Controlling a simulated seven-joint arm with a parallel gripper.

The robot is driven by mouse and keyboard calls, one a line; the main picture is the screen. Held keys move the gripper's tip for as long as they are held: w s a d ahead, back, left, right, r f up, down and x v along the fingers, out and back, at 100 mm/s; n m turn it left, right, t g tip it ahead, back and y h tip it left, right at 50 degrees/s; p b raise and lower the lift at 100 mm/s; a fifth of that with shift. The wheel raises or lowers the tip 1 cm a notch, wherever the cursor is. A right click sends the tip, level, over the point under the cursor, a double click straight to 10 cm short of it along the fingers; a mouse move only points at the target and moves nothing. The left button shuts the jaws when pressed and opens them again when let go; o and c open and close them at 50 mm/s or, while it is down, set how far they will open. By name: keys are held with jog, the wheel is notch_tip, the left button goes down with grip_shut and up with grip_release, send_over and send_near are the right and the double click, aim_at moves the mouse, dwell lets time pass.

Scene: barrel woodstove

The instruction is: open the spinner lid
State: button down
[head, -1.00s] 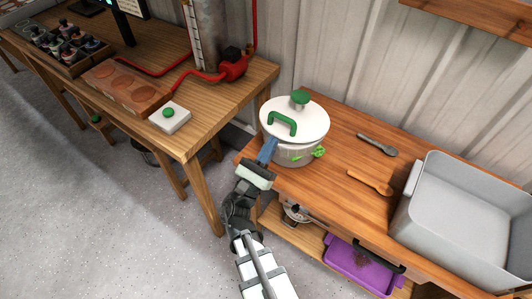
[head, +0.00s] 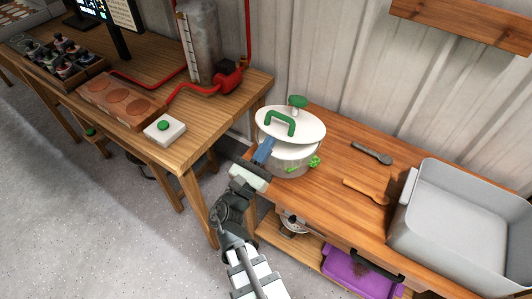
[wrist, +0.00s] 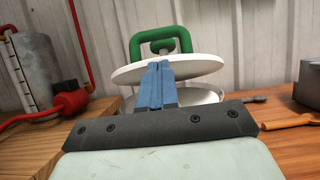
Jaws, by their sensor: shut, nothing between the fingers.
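The spinner is a white bowl (head: 290,161) with a green piece low on its right side, on the wooden counter. Its white lid (head: 300,121) has a green arched handle (head: 281,122) and a green knob (head: 298,101). The lid is tilted, its near edge raised off the bowl and its far side lower. My gripper (head: 268,143) is shut and empty, its blue fingers at the lid's near edge. In the wrist view the fingertips (wrist: 160,66) overlap the raised lid (wrist: 195,66), and the bowl rim (wrist: 205,95) shows below a gap. Exact contact is hard to tell.
A grey basin (head: 465,220) stands right on the counter. A dark-handled utensil (head: 372,153) and a wooden spoon (head: 366,190) lie between it and the spinner. A taller wooden table (head: 215,105) stands left, with a white green-button box (head: 164,129). A wall is behind.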

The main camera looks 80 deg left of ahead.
jog(key=shift+w+a+r+g+h, duration=0.35)
jog(key=shift+r+g+h, duration=0.15)
jog(key=shift+r, duration=0.7)
jog(key=shift+w+a+r+g+h, duration=0.3)
jog(key=shift+a+r+g+h, duration=0.15)
jog(key=shift+r, duration=0.8)
jog(key=shift+w+a+r+g+h, duration=0.35)
jog(key=shift+r+g+h, duration=0.2)
jog(key=shift+r, duration=0.65)
jog(key=shift+w+a+r+g+h, duration=0.25)
jog(key=shift+r+g+h, duration=0.2)
jog(key=shift+r, duration=0.05)
jog(key=shift+w+a+r+g+h, duration=0.2)
jog(key=shift+w+r+g+h, duration=0.05)
jog(key=shift+r+g+h, duration=0.25)
jog(key=shift+w+a+r, duration=0.4)
jog(key=shift+r, duration=0.2)
jog(key=shift+w+a+r, duration=0.4)
jog(key=shift+r, duration=0.15)
jog(key=w+a+r+g+h, duration=0.3)
jog(key=w+a+r, duration=0.2)
jog(key=w+a, duration=0.1)
jog(key=shift+w+a, duration=0.35)
jog(key=shift+w, duration=0.05)
jog(key=shift+r, duration=0.1)
jog(key=shift+d+r, duration=0.1)
jog(key=r+v, duration=0.1)
jog(key=v, duration=0.8)
jog(key=shift+r, duration=0.15)
